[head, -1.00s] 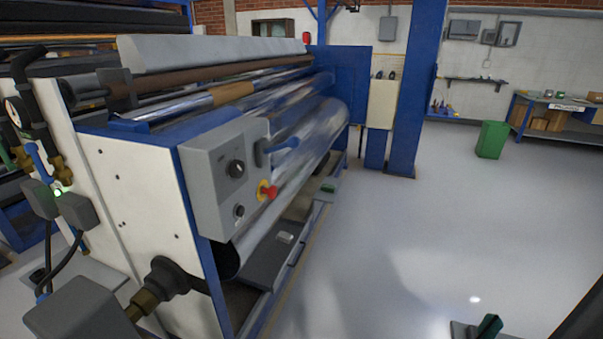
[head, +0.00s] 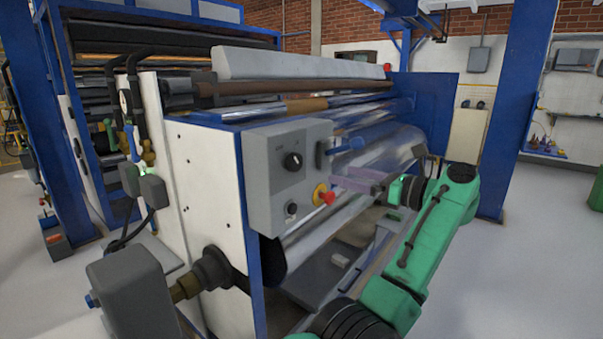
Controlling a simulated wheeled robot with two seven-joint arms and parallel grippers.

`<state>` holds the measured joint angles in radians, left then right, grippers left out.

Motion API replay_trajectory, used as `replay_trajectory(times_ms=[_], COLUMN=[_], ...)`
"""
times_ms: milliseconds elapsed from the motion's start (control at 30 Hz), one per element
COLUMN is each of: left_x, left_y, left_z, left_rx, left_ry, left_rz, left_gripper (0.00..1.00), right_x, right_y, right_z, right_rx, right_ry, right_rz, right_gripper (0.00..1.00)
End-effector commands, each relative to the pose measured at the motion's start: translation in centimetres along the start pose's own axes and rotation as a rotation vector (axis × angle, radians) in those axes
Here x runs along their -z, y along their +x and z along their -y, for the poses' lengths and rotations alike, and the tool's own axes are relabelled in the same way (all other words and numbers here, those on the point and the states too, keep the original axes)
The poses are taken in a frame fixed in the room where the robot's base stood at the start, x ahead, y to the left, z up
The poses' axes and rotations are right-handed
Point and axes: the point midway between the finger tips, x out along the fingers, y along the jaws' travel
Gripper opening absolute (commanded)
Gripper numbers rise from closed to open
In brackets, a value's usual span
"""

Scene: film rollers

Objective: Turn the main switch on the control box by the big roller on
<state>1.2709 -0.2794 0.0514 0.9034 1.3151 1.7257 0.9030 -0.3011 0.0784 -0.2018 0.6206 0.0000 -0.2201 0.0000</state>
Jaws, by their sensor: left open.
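The grey control box (head: 262,195) is fixed to the near end of the machine, beside the big film-covered roller (head: 385,150). Its front has an upper black rotary switch (head: 293,161) and a smaller black knob (head: 291,208) below; labels are too small to read. A red mushroom button (head: 323,195) on a yellow base is on its right side. My left gripper (head: 350,182), on a green arm, is open and empty just right of the box, its fingers pointing left toward it. Whether it touches anything cannot be told. My right gripper is out of view.
A blue lever handle (head: 346,145) sticks out right of the box. A grey motor housing (head: 135,290) and shaft project at lower left. A blue post (head: 508,110) stands behind my arm. Floor at right (head: 545,270) is clear.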

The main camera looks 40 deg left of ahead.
Motion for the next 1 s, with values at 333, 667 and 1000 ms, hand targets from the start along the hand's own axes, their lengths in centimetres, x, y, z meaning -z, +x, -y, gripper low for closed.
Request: replay_trajectory(times_ms=[333, 667, 1000], left_x=[-0.7, -0.3, -0.2], left_y=[8.5, 13.9, 14.0], left_z=[-0.2, 0.0, 0.0], left_rx=[-0.007, -0.002, -0.001], left_ry=[0.006, 0.008, 0.008], left_rz=[0.009, 0.010, 0.010], left_gripper=[0.94, 0.94, 0.55], right_x=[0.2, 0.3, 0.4], right_y=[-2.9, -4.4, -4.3], right_z=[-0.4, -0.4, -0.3], right_rx=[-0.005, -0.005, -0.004], right_ry=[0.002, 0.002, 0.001], right_rz=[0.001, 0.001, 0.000], right_gripper=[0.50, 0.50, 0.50])
